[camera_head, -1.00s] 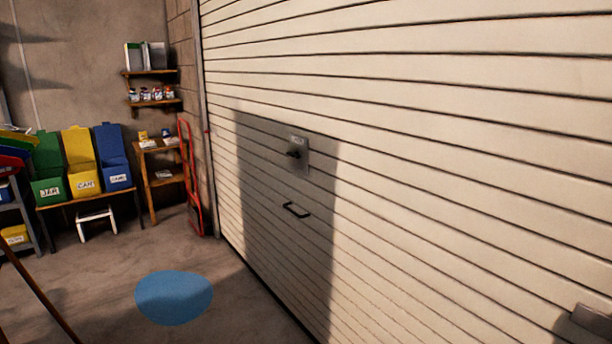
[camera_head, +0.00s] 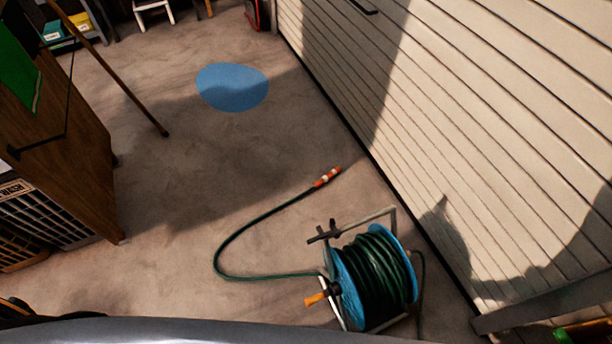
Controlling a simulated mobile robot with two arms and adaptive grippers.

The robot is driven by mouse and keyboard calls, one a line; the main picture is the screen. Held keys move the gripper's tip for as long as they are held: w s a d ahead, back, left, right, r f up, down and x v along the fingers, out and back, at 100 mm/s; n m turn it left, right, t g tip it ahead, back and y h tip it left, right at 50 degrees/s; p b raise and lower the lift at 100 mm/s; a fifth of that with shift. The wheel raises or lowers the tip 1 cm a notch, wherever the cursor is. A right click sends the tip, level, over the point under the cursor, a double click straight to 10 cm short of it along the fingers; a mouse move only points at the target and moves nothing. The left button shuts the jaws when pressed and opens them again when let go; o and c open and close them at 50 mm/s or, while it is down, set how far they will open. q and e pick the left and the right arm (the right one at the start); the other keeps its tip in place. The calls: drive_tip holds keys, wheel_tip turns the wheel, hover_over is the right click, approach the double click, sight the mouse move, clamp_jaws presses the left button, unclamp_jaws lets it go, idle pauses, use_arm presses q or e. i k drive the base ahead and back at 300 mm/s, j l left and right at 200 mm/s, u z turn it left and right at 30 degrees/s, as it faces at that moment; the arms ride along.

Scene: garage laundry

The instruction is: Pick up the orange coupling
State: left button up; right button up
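The orange coupling (camera_head: 327,177) lies on the concrete floor, at the free end of a green hose (camera_head: 240,229). It is orange with a pale band and sits a little left of the garage door's foot. The hose curves left and back to a blue hose reel (camera_head: 352,291) with a grey metal frame and an orange handle. The reel stands on the floor close in front of me. Nothing touches or hides the coupling. Neither of my grippers is in view.
The slatted garage door (camera_head: 450,130) bounds the right side. A wooden cabinet (camera_head: 65,160) and a slatted crate (camera_head: 45,217) stand at left. A brown pole (camera_head: 108,70) leans at upper left. A flat blue disc (camera_head: 232,87) marks the floor beyond the coupling. The floor around the coupling is clear.

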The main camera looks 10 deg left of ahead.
sight(319, 184)
drive_tip(key=j+u, duration=0.5)
drive_tip(key=u, duration=0.25)
drive_tip(key=j+u, duration=0.2)
drive_tip(key=u, duration=0.15)
drive_tip(key=i+j, duration=0.8)
drive_tip(key=i+z, duration=0.3)
drive_tip(key=z, duration=0.2)
drive_tip(key=i+z, duration=0.25)
drive_tip(key=z, duration=0.25)
drive_tip(key=i+j+z, duration=0.15)
drive_tip(key=i+z, duration=0.15)
drive_tip(key=z, duration=0.2)
